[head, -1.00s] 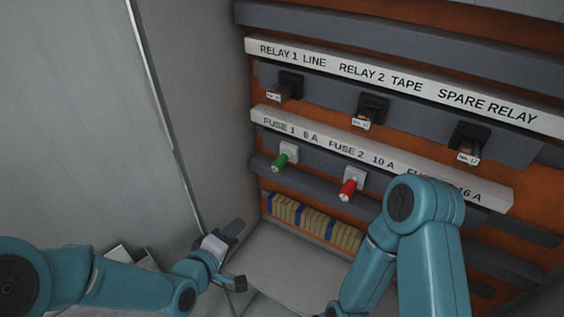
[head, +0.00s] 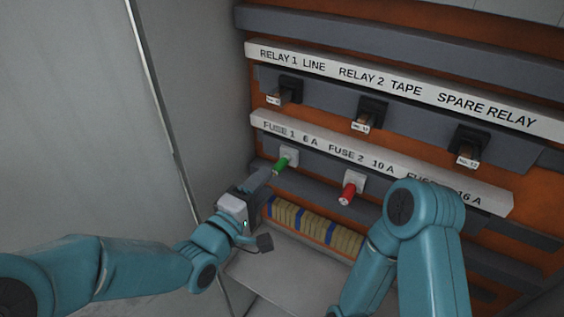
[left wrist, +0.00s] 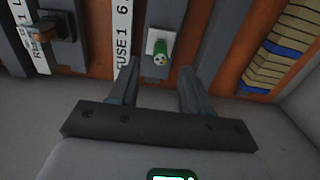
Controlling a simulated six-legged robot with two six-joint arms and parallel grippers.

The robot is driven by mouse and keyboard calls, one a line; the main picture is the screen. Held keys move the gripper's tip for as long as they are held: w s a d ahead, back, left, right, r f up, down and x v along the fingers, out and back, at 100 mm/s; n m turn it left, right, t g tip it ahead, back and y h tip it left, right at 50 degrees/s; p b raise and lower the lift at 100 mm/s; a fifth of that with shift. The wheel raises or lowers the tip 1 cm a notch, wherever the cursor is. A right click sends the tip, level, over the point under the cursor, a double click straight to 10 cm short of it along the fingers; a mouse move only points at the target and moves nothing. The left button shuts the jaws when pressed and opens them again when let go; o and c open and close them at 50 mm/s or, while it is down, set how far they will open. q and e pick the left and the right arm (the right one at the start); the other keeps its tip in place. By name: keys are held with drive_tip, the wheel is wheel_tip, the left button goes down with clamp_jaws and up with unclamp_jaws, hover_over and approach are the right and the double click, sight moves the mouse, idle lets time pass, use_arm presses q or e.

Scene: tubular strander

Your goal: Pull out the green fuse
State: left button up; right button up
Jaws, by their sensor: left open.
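The green fuse (head: 281,164) sits in its white holder (head: 290,153) under the FUSE 1 6 A label. In the left wrist view the green fuse (left wrist: 161,55) points toward the camera, just beyond the fingertips and nearer the left finger. My left gripper (head: 264,208) is open, below and left of the fuse in the head view, and its fingers also show in the left wrist view (left wrist: 162,78). Nothing is between the fingers. My right arm (head: 425,215) is at the lower right, with its gripper out of view.
A red fuse (head: 348,193) sits to the right under FUSE 2 10 A. Relays (head: 371,114) line the row above. A row of tan and blue terminals (head: 315,226) lies below the fuses. The grey cabinet side wall (head: 200,100) stands close on the left.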

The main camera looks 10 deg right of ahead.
sight(277, 174)
use_arm(q)
drive_tip(key=x, duration=0.6)
drive_tip(key=shift+f, duration=0.1)
drive_tip(key=shift+w+d, duration=0.5)
drive_tip(key=shift+b, duration=0.4)
drive_tip(key=shift+b, duration=0.35)
idle(0.5)
clamp_jaws()
